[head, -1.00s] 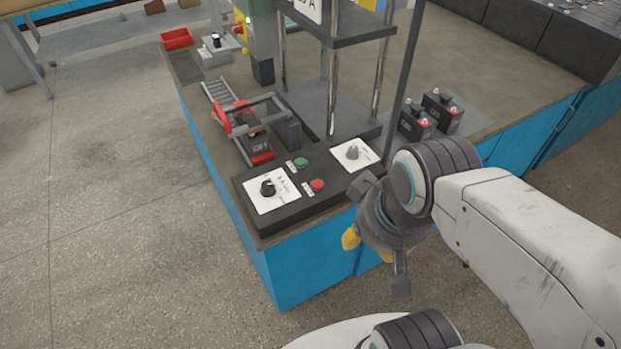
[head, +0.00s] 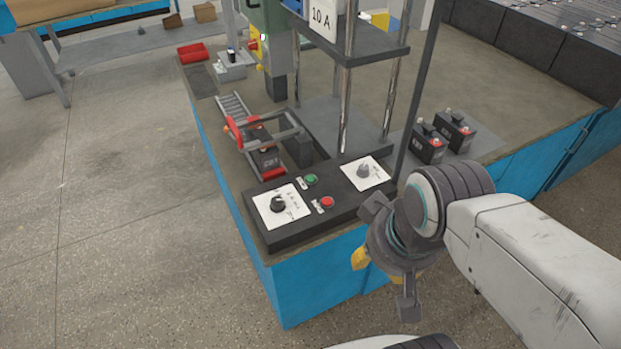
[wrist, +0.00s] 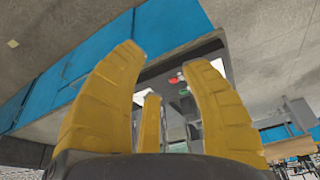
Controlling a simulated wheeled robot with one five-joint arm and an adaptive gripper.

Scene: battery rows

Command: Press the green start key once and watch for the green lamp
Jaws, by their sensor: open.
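The green start key (head: 311,180) sits on a black control panel (head: 300,232) at the front corner of the bench, with a red key (head: 327,202) close by. In the wrist view the green key (wrist: 184,92) and the red key (wrist: 173,80) show between my yellow fingers. My gripper (head: 360,258) is open and empty, in front of the bench edge and right of the panel, apart from the keys. In the head view its fingers are mostly hidden behind its own body. I make out no lit green lamp.
Two dials on white plates, a left one (head: 278,204) and a right one (head: 364,171), flank the keys. A press frame with rods (head: 345,100) rises behind the panel. Two dark batteries (head: 440,138) stand to the right. Open floor (head: 130,230) lies left of the bench.

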